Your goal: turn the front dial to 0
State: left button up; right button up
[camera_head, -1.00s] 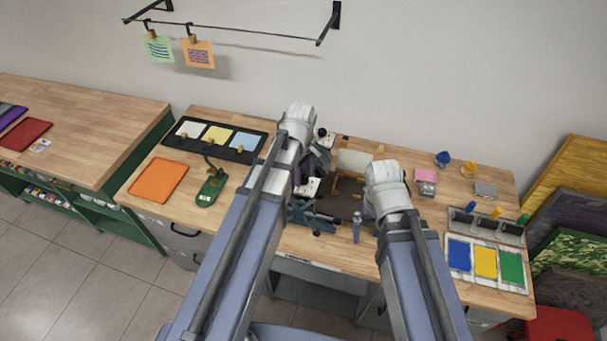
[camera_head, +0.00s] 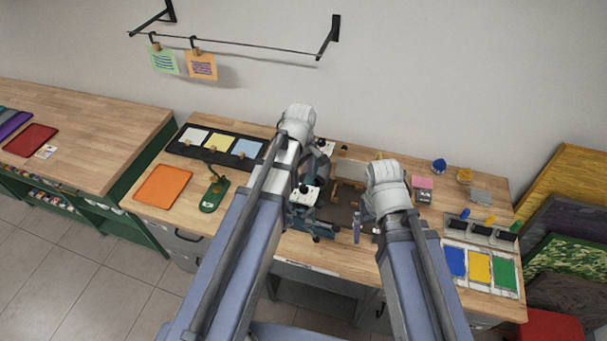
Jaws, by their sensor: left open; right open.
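I cannot make out the front dial; the middle of the workbench (camera_head: 240,225) is largely covered by my arms. My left gripper (camera_head: 311,226) is open over the bench near its front edge, with dark teal and white parts showing beyond my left forearm. Nothing is seen between its fingers. A dark mat (camera_head: 337,211) and a small upright pale board (camera_head: 350,170) show between the arms.
A small bottle (camera_head: 357,227) stands near the front edge. An orange sheet (camera_head: 163,186), a green tool (camera_head: 214,193) and a black tray (camera_head: 178,148) lie left. Blue, yellow and green paint panels (camera_head: 480,267), a pink block (camera_head: 423,183) and small jars (camera_head: 439,166) are right.

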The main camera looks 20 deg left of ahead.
aim_at(302, 190)
pick_arm(q)
jog(key=shift+r+p, duration=1)
jog(key=shift+r, duration=0.55)
pick_arm(e)
notch_tip(302, 190, up, 3)
jog(key=shift+f, duration=0.1)
pick_arm(q)
jog(key=shift+s, duration=0.15)
jog(key=shift+s+m, duration=0.3)
jog(key=shift+m, duration=0.1)
jog(key=s+m, duration=0.8)
jog(key=m, duration=0.4)
jog(key=s+d+f+m+b, duration=0.1)
jog(key=d+f+b, duration=0.2)
jog(key=f+b, duration=0.4)
jog(key=s+d+f+m+y+b, duration=0.1)
jog(key=s+d+f+b, duration=0.1)
jog(key=d+f+b, duration=0.2)
jog(key=s+d+f+m+b, duration=0.1)
jog(key=s+d+f+b, duration=0.1)
jog(key=f+b, duration=0.9)
jog(key=shift+d+g, duration=0.3)
jog(key=shift+d, duration=0.5)
pick_arm(e)
notch_tip(302, 190, down, 22)
